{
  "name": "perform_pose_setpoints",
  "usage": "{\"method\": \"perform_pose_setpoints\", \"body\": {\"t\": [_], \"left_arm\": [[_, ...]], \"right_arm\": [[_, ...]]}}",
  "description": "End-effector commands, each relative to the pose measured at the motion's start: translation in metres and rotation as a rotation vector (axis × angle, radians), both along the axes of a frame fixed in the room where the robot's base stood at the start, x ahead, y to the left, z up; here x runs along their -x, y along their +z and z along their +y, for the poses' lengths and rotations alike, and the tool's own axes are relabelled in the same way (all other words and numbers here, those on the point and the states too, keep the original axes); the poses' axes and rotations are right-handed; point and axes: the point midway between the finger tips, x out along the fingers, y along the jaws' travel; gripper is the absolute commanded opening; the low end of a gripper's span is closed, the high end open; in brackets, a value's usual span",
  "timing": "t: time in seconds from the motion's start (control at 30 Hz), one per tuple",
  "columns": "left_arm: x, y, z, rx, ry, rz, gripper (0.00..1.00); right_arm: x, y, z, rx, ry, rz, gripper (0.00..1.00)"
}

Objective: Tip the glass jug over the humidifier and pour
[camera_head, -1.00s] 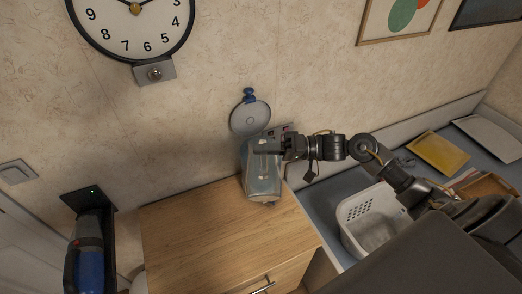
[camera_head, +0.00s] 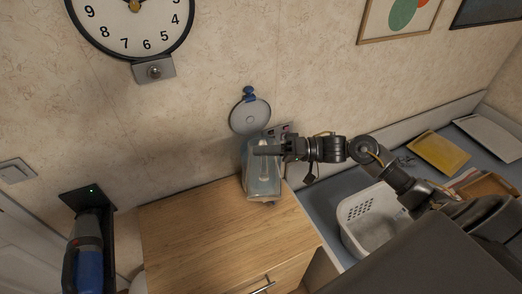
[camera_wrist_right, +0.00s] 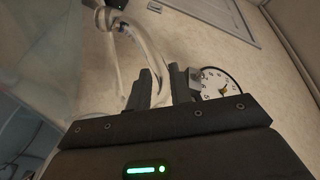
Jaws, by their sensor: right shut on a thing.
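My right gripper (camera_head: 262,150) is level with the top of a pale, see-through body at the right back of the wooden cabinet. In the right wrist view its fingers (camera_wrist_right: 168,85) are shut on the pale curved handle of the glass jug (camera_wrist_right: 134,38). The jug's clear wall seems to fill the left of that view. In the head view the jug and the humidifier (camera_head: 262,184) overlap just below the gripper, and I cannot separate their outlines or see any water stream. My left gripper is out of view.
A round grey disc with a blue knob (camera_head: 249,115) is behind the gripper against the wall. The wooden cabinet top (camera_head: 205,225) is clear on its left and front. A white basket (camera_head: 371,222) stands on the grey counter at right. A wall clock (camera_head: 132,22) hangs above.

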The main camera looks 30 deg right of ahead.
Motion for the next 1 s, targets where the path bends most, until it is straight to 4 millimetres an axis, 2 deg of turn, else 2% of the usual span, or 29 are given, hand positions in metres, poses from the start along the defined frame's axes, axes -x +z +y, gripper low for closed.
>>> {"method": "perform_pose_setpoints", "body": {"t": [0.03,0.3,0.43,0.7,1.0], "left_arm": [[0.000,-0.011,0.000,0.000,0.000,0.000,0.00],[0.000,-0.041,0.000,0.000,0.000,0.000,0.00],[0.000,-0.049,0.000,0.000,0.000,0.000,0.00],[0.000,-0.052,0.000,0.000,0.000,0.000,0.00],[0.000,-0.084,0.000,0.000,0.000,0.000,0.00]], "right_arm": [[0.004,-0.010,0.002,0.014,0.001,-0.036,0.00],[0.023,-0.042,0.011,0.120,0.000,-0.257,0.00],[0.029,-0.048,0.014,0.155,-0.001,-0.332,0.00],[0.032,-0.051,0.015,0.172,-0.001,-0.367,0.00],[0.044,-0.082,0.021,0.245,-0.001,-0.517,0.00]]}}
